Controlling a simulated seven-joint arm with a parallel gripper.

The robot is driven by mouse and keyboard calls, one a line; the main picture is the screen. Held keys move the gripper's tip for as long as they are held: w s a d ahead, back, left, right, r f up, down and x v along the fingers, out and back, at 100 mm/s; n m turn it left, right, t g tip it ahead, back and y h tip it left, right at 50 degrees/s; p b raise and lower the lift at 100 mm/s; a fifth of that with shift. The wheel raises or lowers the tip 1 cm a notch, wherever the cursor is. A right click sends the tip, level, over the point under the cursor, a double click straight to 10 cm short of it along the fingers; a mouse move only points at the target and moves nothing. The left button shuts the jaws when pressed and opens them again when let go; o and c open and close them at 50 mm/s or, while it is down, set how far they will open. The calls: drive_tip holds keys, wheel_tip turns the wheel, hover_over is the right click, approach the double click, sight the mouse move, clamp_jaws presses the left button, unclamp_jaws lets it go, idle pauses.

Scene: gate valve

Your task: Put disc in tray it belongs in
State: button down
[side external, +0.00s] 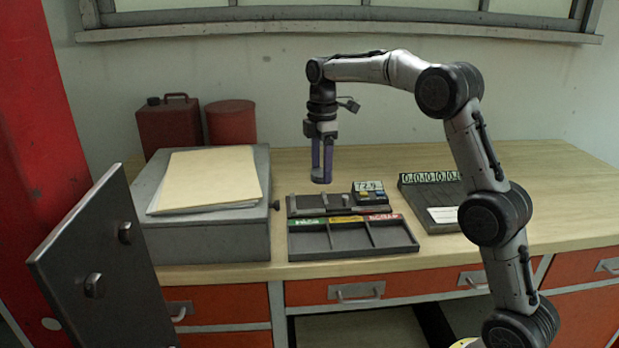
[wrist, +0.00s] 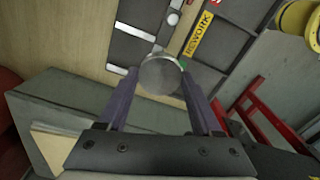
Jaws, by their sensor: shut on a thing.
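My gripper (side external: 322,176) is shut on a grey metal disc, held above the table just behind the left end of the dark fixture. In the wrist view the round disc (wrist: 161,75) sits between the purple fingertips. The dark tray (side external: 343,256) has three open compartments, with a green label (side external: 307,223) at left, a yellow label (side external: 346,219) in the middle and a red label (side external: 383,217) at right. The yellow label reads REWORK in the wrist view (wrist: 199,33). The compartments look empty in the side view.
A dark fixture (side external: 310,203) with a small display unit (side external: 369,193) stands behind the tray. A grey box (side external: 205,236) with papers is at left, near a tilted dark panel (side external: 103,262). A numbered rack (side external: 431,193) stands at right. Red cans (side external: 231,122) are at the back left.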

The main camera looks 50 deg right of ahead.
drive_tip(key=s+a+r, duration=0.1)
drive_tip(key=s+a, duration=0.3)
drive_tip(key=s, duration=0.9)
drive_tip(key=s+a+r, duration=0.2)
drive_tip(key=s+a, duration=0.1)
drive_tip(key=s, duration=0.9)
hover_over(350, 241)
drive_tip(key=f, duration=0.9)
drive_tip(key=shift+s+a, duration=0.1)
drive_tip(key=shift+s, duration=0.3)
drive_tip(key=shift+w+f, duration=0.2)
drive_tip(key=shift+f, duration=0.85)
drive_tip(key=shift+w+f, duration=0.15)
drive_tip(key=shift+f, duration=0.85)
drive_tip(key=shift+f, duration=0.15)
drive_tip(key=shift+c, duration=1.7)
unclamp_jaws()
